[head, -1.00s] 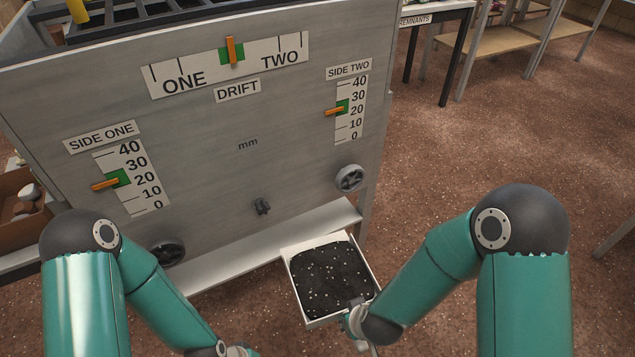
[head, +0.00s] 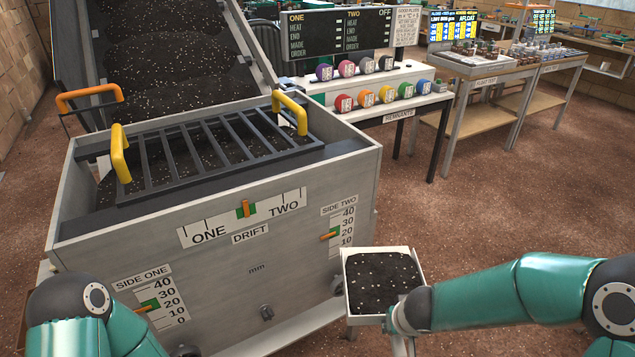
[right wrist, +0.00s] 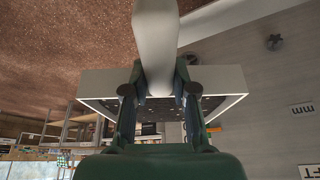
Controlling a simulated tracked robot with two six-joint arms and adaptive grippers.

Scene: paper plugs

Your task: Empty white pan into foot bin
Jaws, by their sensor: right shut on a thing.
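The white pan (head: 366,319) is full of dark, white-specked soil (head: 385,280). It looks about level, in front of the right end of the grey bin (head: 240,283), below its top. My right gripper (head: 398,325) is at the pan's near edge; the right wrist view shows its fingers (right wrist: 158,97) shut on the pan's pale handle (right wrist: 155,45). The grey bin stands at the foot of a sloped, soil-covered conveyor (head: 170,55), likely the foot bin, with a dark bar grate (head: 215,155) over its opening and soil beneath. My left gripper is out of view; its arm shows at lower left.
Yellow handles (head: 119,153) stand up from the grate's ends. The front panel carries drift and side gauges (head: 338,227). A white remnants shelf (head: 385,95) with coloured rolls stands behind at right. Brown floor is clear at right.

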